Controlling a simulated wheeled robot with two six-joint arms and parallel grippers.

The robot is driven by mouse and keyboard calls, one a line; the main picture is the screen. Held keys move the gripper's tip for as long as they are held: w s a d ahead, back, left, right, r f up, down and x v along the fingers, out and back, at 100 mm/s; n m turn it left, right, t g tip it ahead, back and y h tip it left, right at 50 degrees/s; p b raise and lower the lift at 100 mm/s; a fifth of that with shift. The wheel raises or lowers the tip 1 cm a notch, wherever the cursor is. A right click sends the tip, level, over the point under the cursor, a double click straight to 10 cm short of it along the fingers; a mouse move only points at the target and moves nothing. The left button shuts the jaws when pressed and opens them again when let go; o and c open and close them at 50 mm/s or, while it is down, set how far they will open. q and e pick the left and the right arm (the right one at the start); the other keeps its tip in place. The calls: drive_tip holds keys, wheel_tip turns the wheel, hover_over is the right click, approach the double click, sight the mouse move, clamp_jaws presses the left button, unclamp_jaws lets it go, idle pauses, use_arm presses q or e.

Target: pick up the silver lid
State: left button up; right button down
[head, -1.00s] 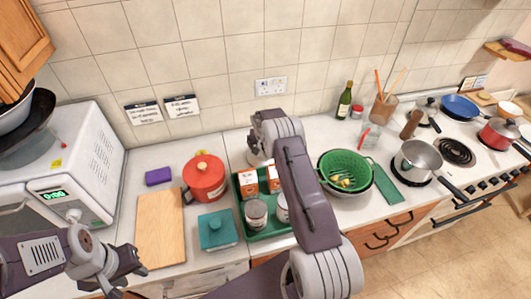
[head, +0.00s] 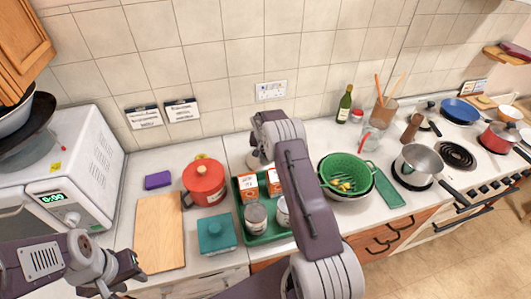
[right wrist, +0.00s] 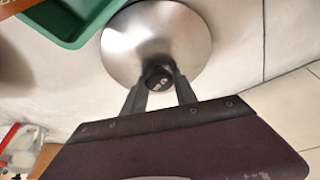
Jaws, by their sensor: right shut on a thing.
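The silver lid (right wrist: 157,38) is a round, shiny disc with a dark knob (right wrist: 158,79) in the right wrist view. My right gripper (right wrist: 159,75) has its two fingers closed on the sides of that knob. I cannot tell whether the lid touches the counter. In the head view my right arm hides most of that spot; a pale edge (head: 253,161) shows beside the arm, perhaps the lid. My left gripper (head: 124,275) is empty, its fingers apart, near the front edge of the wooden board (head: 158,232).
A red pot (head: 204,184), teal box (head: 217,235) and green colander (head: 346,166) stand nearby. The microwave (head: 88,160) is at left.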

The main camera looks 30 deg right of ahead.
drive_tip(key=r, duration=0.2)
drive_tip(key=d+b, duration=0.1)
drive_tip(key=shift+w+r, duration=0.25)
drive_tip(key=shift+r, duration=0.15)
drive_tip(key=d+r, duration=0.7)
drive_tip(key=d, duration=0.3)
drive_tip(key=shift+s+d+r+b, duration=0.25)
drive_tip(key=shift+s+d+b, duration=0.05)
drive_tip(key=shift+s+d, duration=0.1)
